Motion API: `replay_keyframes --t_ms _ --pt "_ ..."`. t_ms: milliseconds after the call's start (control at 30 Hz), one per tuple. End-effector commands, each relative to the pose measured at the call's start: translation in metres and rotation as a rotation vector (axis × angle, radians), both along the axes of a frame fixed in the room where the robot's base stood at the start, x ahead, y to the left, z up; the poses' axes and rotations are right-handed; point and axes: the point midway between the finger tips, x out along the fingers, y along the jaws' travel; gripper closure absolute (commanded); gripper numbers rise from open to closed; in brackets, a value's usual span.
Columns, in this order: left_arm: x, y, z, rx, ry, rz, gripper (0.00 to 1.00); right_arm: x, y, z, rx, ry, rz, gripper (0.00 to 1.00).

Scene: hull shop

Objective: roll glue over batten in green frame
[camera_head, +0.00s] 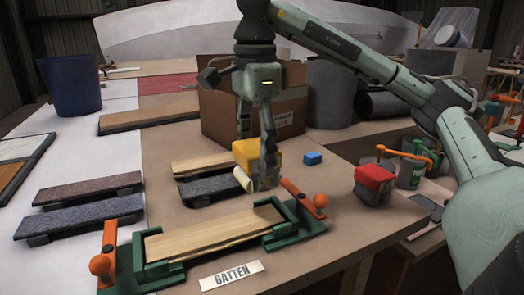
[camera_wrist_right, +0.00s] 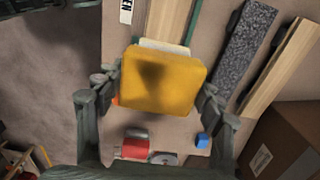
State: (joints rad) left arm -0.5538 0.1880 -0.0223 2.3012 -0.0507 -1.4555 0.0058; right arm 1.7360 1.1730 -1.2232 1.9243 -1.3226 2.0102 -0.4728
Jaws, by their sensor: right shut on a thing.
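A pale wooden batten (camera_head: 205,234) lies in a green frame (camera_head: 290,229) with orange-knobbed levers at both ends. The batten (camera_wrist_right: 168,18) also shows at the top of the right wrist view. My right gripper (camera_head: 258,163) is shut on a yellow block-shaped glue roller (camera_head: 245,149) with a cream roller (camera_head: 243,180) at its lower left. The gripper holds it above the bench, behind the right part of the frame. The yellow body (camera_wrist_right: 163,80) fills the space between the fingers in the wrist view and hides part of the batten. My left gripper is not in view.
A "BATTEN" label (camera_head: 231,275) lies in front of the frame. Grey and wooden strips (camera_head: 205,187) lie behind it. A blue block (camera_head: 312,158) and a red-topped container (camera_head: 373,184) stand to the right. A cardboard box (camera_head: 215,115) stands behind the gripper.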

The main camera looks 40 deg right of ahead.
Motion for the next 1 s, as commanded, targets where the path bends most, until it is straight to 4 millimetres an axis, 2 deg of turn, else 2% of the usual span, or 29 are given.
replay_keyframes --t_ms 300,1000 --pt "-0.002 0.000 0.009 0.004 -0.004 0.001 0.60 0.011 0.041 0.002 -0.001 0.000 0.004 0.90" --pt "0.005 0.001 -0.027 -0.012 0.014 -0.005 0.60 0.037 0.129 0.002 0.000 0.000 0.002 0.90"
